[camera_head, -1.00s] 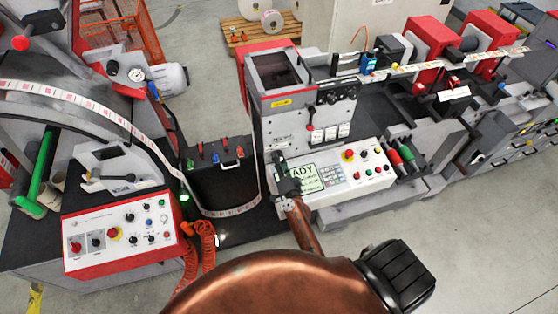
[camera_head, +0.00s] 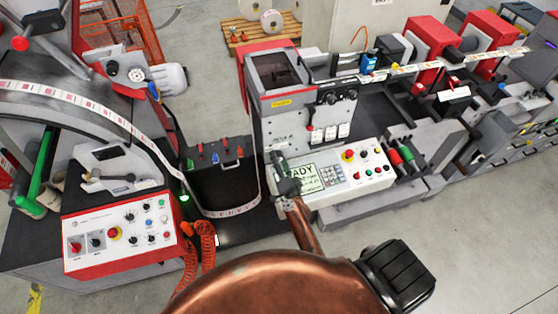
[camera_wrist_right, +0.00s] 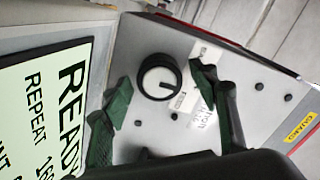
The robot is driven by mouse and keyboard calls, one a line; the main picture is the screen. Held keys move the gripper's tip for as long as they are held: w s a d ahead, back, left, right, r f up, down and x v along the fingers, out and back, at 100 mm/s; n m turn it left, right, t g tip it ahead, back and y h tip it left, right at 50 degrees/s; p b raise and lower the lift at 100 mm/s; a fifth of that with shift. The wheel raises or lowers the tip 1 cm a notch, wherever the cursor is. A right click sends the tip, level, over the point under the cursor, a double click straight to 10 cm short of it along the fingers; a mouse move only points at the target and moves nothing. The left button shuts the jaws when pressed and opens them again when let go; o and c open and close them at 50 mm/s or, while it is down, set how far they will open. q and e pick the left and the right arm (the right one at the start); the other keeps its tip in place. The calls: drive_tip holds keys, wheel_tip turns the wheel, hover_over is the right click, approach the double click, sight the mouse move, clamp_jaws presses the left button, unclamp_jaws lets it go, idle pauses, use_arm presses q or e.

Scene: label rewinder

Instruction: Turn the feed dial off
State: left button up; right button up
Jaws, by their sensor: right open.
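A round black dial (camera_wrist_right: 158,77) with a pale face sits on the grey panel face in the right wrist view. Small white labels beside it are too blurred to read fully, so I cannot confirm that it is the feed dial. My right gripper (camera_wrist_right: 161,84) is open, with one green finger on each side of the dial in the picture. I cannot tell whether either finger touches it. In the head view my right gripper (camera_head: 281,168) is at the left end of the control console and hides the dial. My left gripper is not in view.
A READY screen (camera_head: 304,179) and keypad (camera_head: 332,174) lie just right of the gripper. A red knob (camera_head: 348,155) and buttons are further right. A black box (camera_head: 219,180) with a label web around it stands to the left. Another control panel (camera_head: 121,238) is front left.

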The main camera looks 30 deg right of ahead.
drive_tip(key=v, duration=1.2)
